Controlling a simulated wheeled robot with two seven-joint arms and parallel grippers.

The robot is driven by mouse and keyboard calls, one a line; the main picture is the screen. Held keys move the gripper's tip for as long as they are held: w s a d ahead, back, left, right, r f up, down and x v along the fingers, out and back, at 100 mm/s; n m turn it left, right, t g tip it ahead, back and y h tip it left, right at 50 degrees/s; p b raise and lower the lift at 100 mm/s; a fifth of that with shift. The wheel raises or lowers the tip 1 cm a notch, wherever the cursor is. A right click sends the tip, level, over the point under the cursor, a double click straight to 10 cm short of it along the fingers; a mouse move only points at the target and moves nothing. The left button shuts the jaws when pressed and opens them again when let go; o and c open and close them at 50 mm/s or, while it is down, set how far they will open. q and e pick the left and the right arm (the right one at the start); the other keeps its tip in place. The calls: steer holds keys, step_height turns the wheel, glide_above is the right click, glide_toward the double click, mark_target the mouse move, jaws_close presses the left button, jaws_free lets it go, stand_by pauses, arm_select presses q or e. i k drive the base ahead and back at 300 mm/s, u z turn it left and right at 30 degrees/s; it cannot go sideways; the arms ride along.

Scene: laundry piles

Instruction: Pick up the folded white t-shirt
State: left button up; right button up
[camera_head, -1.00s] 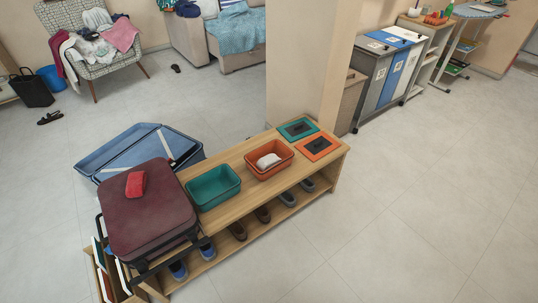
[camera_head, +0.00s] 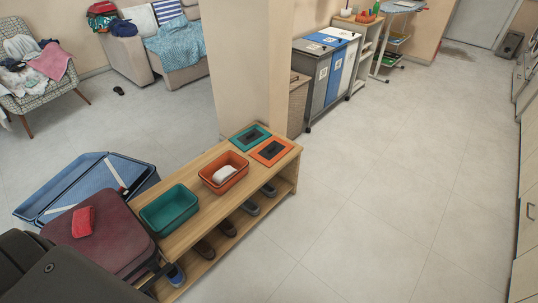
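A small white cloth item (camera_head: 224,174) lies in the orange-red bin (camera_head: 240,180) on the wooden bench. I cannot tell at this size whether it is the folded white t-shirt. White cloth (camera_head: 22,46) also lies among the heaped clothes on the patterned armchair at the upper left, but it looks loose rather than folded. Neither of my grippers is in view.
The wooden bench (camera_head: 193,231) also holds a green bin (camera_head: 170,211), with shoes below. A maroon suitcase (camera_head: 112,240) with a red item and an open blue case (camera_head: 62,187) stand at the left. Sorting bins (camera_head: 318,75) stand behind. The floor at the right is clear.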

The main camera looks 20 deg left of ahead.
mark_target(223, 174)
steer(key=z, duration=0.15)
steer(key=i, duration=1.15)
steer(key=u, duration=1.9)
